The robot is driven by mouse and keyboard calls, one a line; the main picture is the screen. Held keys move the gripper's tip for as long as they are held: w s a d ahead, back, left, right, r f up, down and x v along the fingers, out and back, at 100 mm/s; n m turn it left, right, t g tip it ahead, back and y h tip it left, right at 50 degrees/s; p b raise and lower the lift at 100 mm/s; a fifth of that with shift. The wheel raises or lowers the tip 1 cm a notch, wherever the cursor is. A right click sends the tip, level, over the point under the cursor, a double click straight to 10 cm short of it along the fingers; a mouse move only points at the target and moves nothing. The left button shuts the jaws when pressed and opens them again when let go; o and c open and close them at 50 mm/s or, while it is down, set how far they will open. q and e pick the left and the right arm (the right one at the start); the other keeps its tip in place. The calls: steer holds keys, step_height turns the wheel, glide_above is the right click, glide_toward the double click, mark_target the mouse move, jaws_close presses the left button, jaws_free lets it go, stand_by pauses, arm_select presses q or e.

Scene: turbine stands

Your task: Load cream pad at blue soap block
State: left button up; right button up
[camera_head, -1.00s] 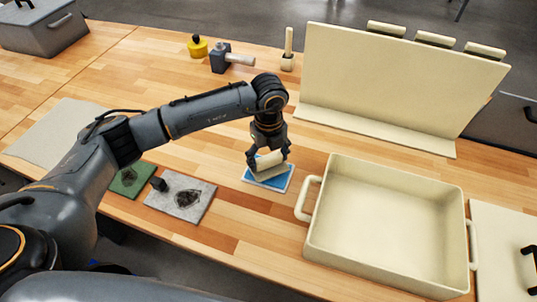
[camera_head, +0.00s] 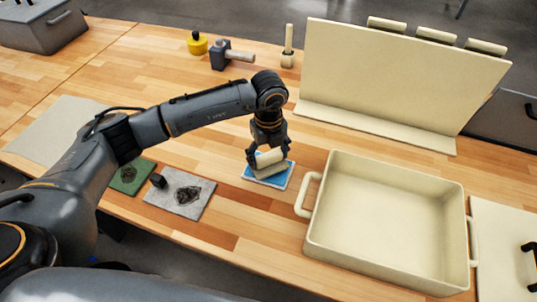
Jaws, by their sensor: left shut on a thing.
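The cream pad (camera_head: 270,167) is held in my left gripper (camera_head: 267,161), which is shut on it. The pad has a roller-like cream handle on top. It is over the blue soap block (camera_head: 285,182), a flat blue slab with a pale edge on the wooden table. The pad covers the middle of the block, and blue shows around it. I cannot tell for certain whether the pad touches the block.
A large cream tray (camera_head: 322,240) with handles stands right of the block. A cream upright board (camera_head: 400,75) is behind it. Green (camera_head: 128,180) and grey (camera_head: 165,200) stained mats lie to the left. A yellow pot (camera_head: 197,44) stands at the back. The table between is clear.

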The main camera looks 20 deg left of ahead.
mark_target(268, 154)
arm_select(q)
steer(key=shift+s+f+b, duration=0.1)
steer(key=shift+f+b, duration=0.4)
steer(key=shift+f, duration=0.1)
stand_by(1.5)
steer(key=shift+r+p, duration=2.15)
steer(key=shift+r, duration=1.45)
